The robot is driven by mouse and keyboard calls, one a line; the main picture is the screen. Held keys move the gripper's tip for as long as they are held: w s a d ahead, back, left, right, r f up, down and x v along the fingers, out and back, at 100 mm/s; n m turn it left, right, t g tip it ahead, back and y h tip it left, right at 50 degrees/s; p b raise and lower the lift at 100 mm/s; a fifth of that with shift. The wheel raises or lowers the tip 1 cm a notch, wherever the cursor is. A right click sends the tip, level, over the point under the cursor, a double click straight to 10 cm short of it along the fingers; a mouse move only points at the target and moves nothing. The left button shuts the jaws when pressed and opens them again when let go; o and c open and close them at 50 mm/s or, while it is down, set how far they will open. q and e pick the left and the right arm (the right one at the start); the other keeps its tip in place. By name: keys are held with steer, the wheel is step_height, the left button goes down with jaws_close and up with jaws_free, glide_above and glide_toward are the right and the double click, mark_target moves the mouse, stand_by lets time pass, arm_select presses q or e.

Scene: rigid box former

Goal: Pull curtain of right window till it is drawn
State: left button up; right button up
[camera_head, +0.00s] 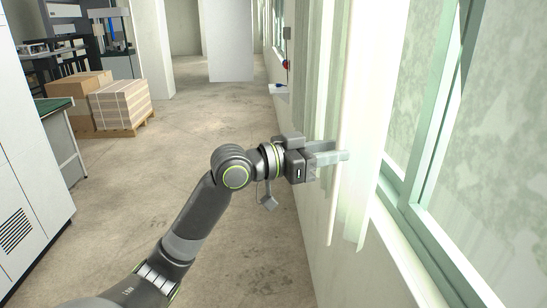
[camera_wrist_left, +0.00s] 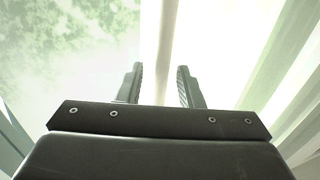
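The pale curtain (camera_head: 362,90) hangs in vertical folds beside the right window (camera_head: 480,130), which has a green frame. Bare glass shows to the right of the curtain. My left gripper (camera_head: 335,155) reaches in from the left at the curtain's folds, and its fingertips partly overlap them. In the left wrist view the two fingers (camera_wrist_left: 160,85) stand apart, with a pale upright strip of curtain (camera_wrist_left: 160,40) between them and gaps beside it. I cannot tell whether either finger touches the cloth. My right gripper is not in view.
A white cabinet (camera_head: 25,150) and a green-topped table (camera_head: 60,125) stand at the left. Boxes (camera_head: 120,105) sit on a pallet behind them. The window sill (camera_head: 405,255) runs along the right wall. The concrete floor (camera_head: 200,105) in the middle is clear.

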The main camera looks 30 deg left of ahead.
arm_select(q)
steer(key=p+v, duration=0.2)
steer(key=v, duration=1.3)
steer(key=shift+s, duration=0.1)
stand_by(0.8)
